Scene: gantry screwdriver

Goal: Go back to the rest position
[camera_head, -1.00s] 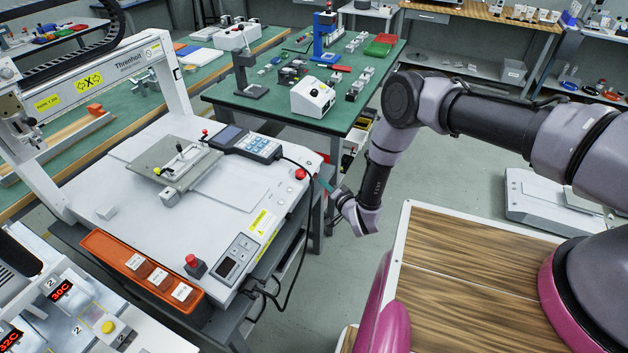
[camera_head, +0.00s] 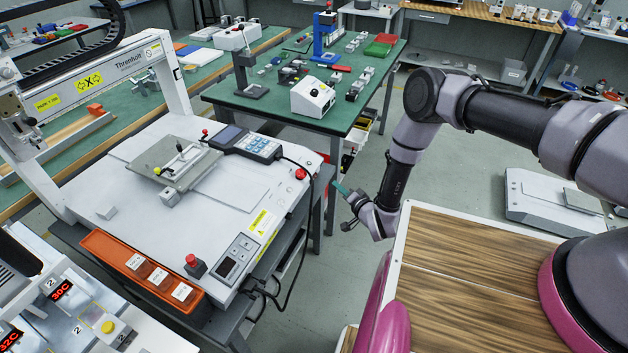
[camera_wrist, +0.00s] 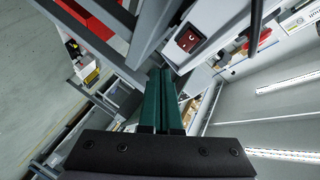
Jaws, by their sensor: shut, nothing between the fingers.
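My gripper (camera_head: 341,187) is at the end of my bent arm, to the right of the gantry machine's right edge and above the floor gap beside my wooden deck. In the wrist view its two dark green fingers (camera_wrist: 159,84) lie close together with nothing between them. The fingers are apart from the machine in the head view. The gantry machine (camera_head: 120,235) has a white bed with a fixture (camera_head: 178,170) on it. A handheld pendant (camera_head: 246,143) lies at its back right corner.
A red emergency button (camera_head: 301,174) sits at the machine's right edge, with a black cable (camera_head: 308,225) hanging beside it. A green workbench (camera_head: 265,108) with tools stands behind. An orange bin tray (camera_head: 108,247) is at the front. Grey floor (camera_head: 435,165) is open behind my arm.

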